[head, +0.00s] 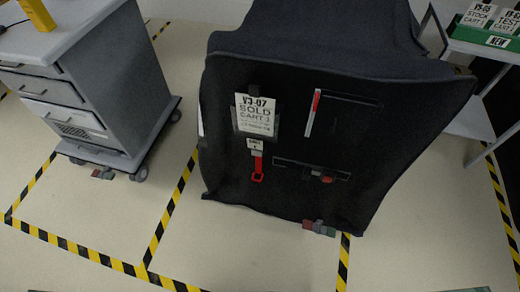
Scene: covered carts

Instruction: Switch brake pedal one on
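A small pedal (319,228) with a red part, a grey middle and a green part sticks out at the bottom edge of the black covered cart (300,203). Another small reddish and grey pedal (103,173) lies low at the front of the grey drawer cart (105,75). I cannot read any number on either pedal, so I cannot tell which is pedal one, nor whether either is pressed. Neither of my grippers is in view.
Yellow-black tape (170,215) marks the floor. A shelf (470,122) stands right. Front floor is clear.

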